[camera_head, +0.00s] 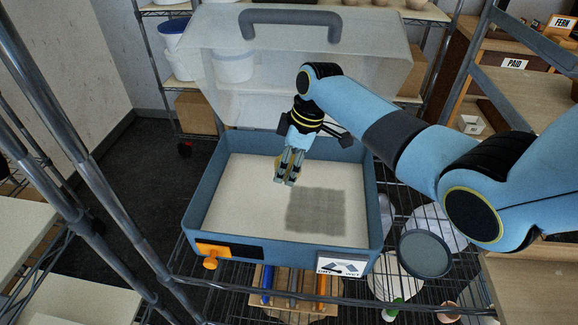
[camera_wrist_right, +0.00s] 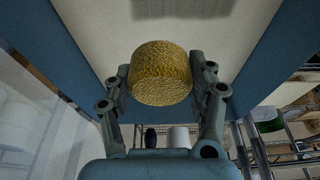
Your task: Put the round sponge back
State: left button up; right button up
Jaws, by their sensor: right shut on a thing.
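The round sponge (camera_wrist_right: 160,75) is a yellow, rough-textured short cylinder between the two fingers of my right gripper (camera_wrist_right: 162,88) in the right wrist view. My right gripper (camera_head: 287,179) is shut on it. In the head view the gripper hangs fingers down over the open blue box (camera_head: 193,192), above its pale inner floor, and mostly hides the sponge. The box has a darker grey square patch (camera_head: 316,210) on its floor, right of the gripper. My left gripper is not in view.
A clear lid (camera_head: 300,75) with a grey handle stands open behind the box. An orange latch (camera_head: 212,252) and a small label (camera_head: 341,265) are on its front. A round grey dish (camera_head: 425,253) lies right of the box on the wire shelf. Metal posts stand at left.

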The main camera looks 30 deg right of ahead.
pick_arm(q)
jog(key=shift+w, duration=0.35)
